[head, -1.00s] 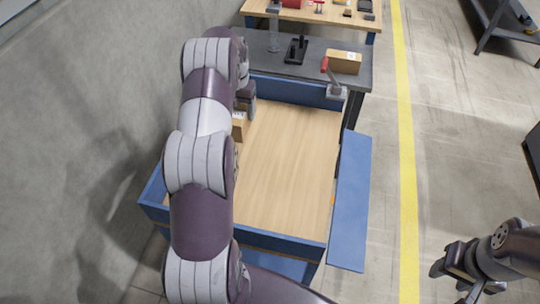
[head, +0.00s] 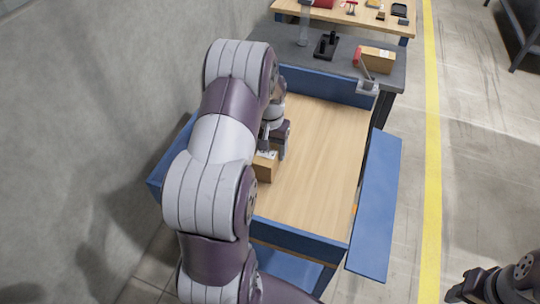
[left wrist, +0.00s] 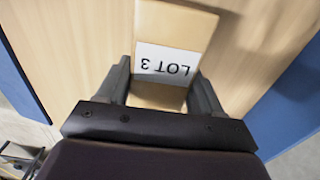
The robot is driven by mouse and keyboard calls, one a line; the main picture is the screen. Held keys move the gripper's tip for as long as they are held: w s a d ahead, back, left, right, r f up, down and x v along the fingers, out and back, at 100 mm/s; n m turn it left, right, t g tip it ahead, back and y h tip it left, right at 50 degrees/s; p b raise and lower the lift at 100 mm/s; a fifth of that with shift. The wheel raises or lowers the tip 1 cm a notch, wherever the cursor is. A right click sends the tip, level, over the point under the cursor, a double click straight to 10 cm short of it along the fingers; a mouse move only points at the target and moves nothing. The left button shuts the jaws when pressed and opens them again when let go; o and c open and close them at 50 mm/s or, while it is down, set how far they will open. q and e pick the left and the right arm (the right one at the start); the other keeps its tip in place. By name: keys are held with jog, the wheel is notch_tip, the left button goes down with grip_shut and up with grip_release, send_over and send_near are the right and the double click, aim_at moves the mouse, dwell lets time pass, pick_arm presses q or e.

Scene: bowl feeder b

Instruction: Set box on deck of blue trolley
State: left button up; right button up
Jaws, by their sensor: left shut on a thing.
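A small cardboard box (head: 265,166) is over the wooden deck of the blue trolley (head: 318,160), toward its left side. In the left wrist view the box (left wrist: 178,22) carries a white label reading "LOT 3". My left gripper (head: 272,150) is shut on the box, and its two fingers (left wrist: 162,88) lie on either side of it. My arm hides part of the box and the deck's left side in the head view. I cannot tell whether the box touches the deck. My right gripper (head: 462,292) is at the lower right, away from the trolley; its fingers are partly cut off.
The trolley has raised blue edges and a blue side flap (head: 378,205) on the right. A dark bench (head: 345,50) behind it bears another cardboard box (head: 378,60). A wall stands close on the left. Most of the deck's right half is clear.

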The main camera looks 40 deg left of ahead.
pick_arm(q)
notch_tip(320, 180, down, 3)
jog(key=shift+f, duration=0.15)
jog(key=shift+f, duration=0.1)
jog(key=o, duration=1.4)
notch_tip(320, 180, up, 12)
jog(key=shift+d+r+p, duration=0.1)
jog(key=shift+p, duration=0.35)
jog(key=s+d+m, duration=0.1)
jog(key=s+d, duration=0.3)
jog(key=d, duration=0.2)
jog(key=s+d+m+t, duration=0.1)
jog(key=s+d, duration=0.3)
jog(key=d, duration=0.2)
jog(key=s+d+m, duration=0.1)
jog(key=s+d, duration=0.3)
jog(key=d, duration=0.2)
jog(key=shift+s+m, duration=0.25)
jog(key=shift+m, duration=0.15)
